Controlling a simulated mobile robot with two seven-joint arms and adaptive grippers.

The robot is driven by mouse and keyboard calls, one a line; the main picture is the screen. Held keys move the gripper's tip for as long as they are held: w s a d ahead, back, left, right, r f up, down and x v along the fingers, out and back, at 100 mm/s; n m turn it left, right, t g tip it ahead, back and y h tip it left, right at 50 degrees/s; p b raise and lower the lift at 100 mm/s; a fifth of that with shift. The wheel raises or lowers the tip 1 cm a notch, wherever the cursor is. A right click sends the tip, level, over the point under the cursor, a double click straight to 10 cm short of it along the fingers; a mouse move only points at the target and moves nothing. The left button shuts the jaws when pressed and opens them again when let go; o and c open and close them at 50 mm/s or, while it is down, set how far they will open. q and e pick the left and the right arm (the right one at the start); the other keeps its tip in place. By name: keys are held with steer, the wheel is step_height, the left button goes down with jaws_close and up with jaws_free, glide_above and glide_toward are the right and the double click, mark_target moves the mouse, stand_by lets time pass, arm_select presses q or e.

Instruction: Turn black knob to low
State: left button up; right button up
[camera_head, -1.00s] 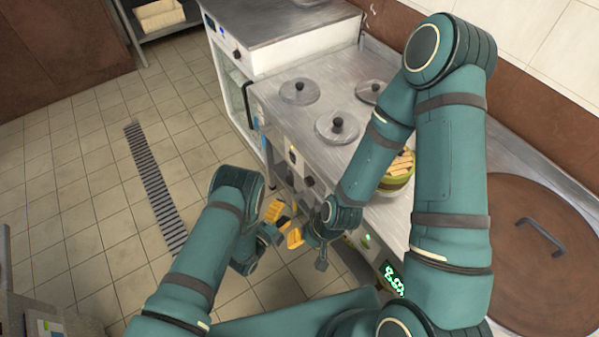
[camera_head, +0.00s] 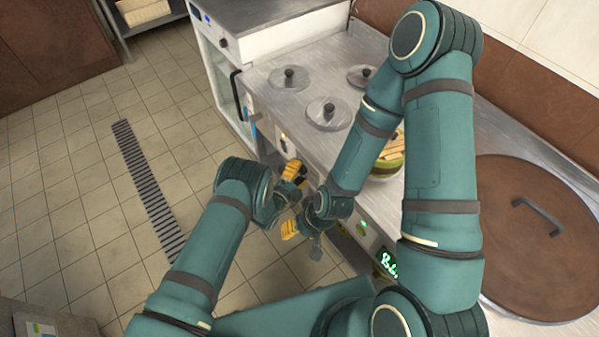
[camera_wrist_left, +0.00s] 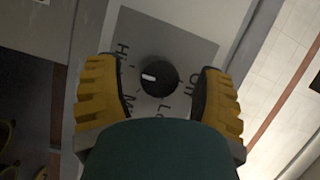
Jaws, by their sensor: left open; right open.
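The black knob (camera_wrist_left: 158,78) sits on a grey plate (camera_wrist_left: 180,35) marked Hi, Mi, Lo and Off in the left wrist view. Its white mark points left, between Hi and Mi. My left gripper (camera_wrist_left: 158,72) is open, with one yellow finger on each side of the knob and visible gaps to both. In the head view, my left gripper (camera_head: 292,172) is at the stove's front, and its hand hides much of the panel there. My right gripper (camera_head: 290,229) is open and lower, in front of the counter, partly hidden by its own wrist.
The steel stove top holds round lids with black knobs (camera_head: 329,113). A bowl of food (camera_head: 388,165) and a large brown lid (camera_head: 530,240) lie to the right.

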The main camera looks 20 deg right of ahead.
arm_select(q)
steer(key=shift+w+d, duration=0.15)
steer(key=c, duration=1.2)
